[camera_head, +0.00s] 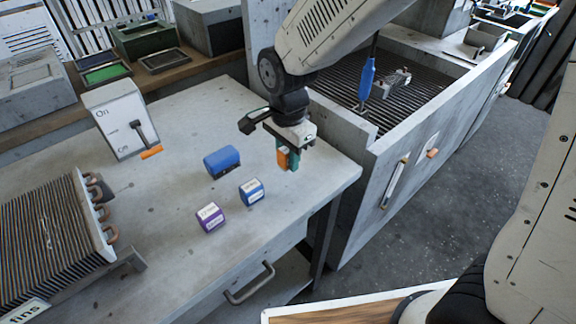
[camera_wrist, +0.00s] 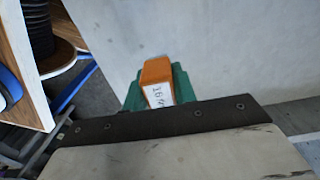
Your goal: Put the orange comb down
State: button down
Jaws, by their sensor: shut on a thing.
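The orange comb (camera_head: 282,158) is a small block held between the green fingers of my gripper (camera_head: 289,160). In the wrist view the orange comb (camera_wrist: 155,72) shows its orange top and a white label reading "16". The green fingers (camera_wrist: 160,92) stand on both sides of it, and my gripper is shut on it. In the head view the comb is over the right part of the grey bench (camera_head: 310,190), near its edge. I cannot tell how high above the bench top it is.
A blue rounded block (camera_head: 222,161), a blue labelled block (camera_head: 251,191) and a purple labelled block (camera_head: 210,217) stand left of my gripper. A finned coil (camera_head: 50,235) and a switch box (camera_head: 118,118) are further left. A concrete housing (camera_head: 385,165) with a grille stands right.

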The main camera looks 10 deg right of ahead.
aim_at(289, 178)
jog(key=shift+f, duration=1.75)
jog(key=shift+f, duration=0.15)
jog(key=shift+f, duration=0.1)
jog(key=shift+s+d+f, duration=0.1)
jog(key=shift+s+f, duration=0.15)
jog(key=shift+f, duration=0.1)
jog(key=c, duration=1.1)
grip_release()
jog(key=shift+f, duration=0.15)
jog(key=r, duration=1.3)
jog(key=shift+w+r, duration=0.2)
jog(key=shift+r, duration=0.1)
